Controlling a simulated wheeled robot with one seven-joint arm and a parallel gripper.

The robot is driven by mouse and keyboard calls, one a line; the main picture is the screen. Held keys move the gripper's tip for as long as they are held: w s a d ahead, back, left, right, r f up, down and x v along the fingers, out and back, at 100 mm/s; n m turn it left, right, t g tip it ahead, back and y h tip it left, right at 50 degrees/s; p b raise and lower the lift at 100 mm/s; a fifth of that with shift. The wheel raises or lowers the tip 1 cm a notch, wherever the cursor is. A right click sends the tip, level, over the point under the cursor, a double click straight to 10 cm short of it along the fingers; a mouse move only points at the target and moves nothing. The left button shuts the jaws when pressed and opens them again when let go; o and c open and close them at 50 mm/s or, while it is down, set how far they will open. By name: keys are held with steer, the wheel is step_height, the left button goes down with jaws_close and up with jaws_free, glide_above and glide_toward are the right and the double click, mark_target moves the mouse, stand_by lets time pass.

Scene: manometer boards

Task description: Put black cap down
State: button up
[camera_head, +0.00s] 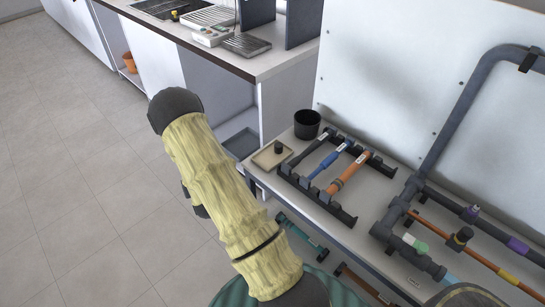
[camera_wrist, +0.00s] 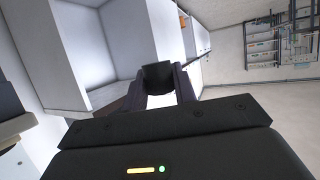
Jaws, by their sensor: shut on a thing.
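In the wrist view my gripper (camera_wrist: 161,88) is shut on a small dark, cup-like piece, the black cap (camera_wrist: 157,74), between its two fingertips. The cap is held up in the air, with a pale cabinet and floor behind it. In the head view my sleeved arm hides the gripper and the held cap. Another small black piece (camera_head: 278,147) stands on a beige tray (camera_head: 262,165) at the left end of the bench.
The bench (camera_head: 255,176) carries a black cup (camera_head: 307,124), a black rack (camera_head: 318,193) with several tools, and pipes (camera_head: 464,95) at the right. A counter (camera_head: 262,66) with instruments stands behind. Open tiled floor (camera_head: 75,170) lies left.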

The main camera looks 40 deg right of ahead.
steer(key=s+d+r+m+g+h+b, duration=0.1)
steer(key=s+d+r+m+g+h, duration=0.3)
steer(key=d, duration=0.6)
steer(key=s+d+r+m+g+h, duration=0.5)
steer(key=s+d+r+m, duration=0.3)
steer(key=d+r, duration=0.2)
steer(key=shift+r+g+b, duration=0.25)
steer(key=shift+g+b, duration=0.1)
steer(key=shift+g, duration=0.15)
steer(key=shift+s+d, duration=0.1)
steer(key=b, duration=0.1)
glide_above(266, 160)
steer(key=shift+f, duration=3.15)
steer(key=shift+f, duration=0.15)
steer(key=shift+s+f+b, duration=0.1)
steer(key=shift+f+b, duration=0.4)
steer(key=shift+f, duration=1.25)
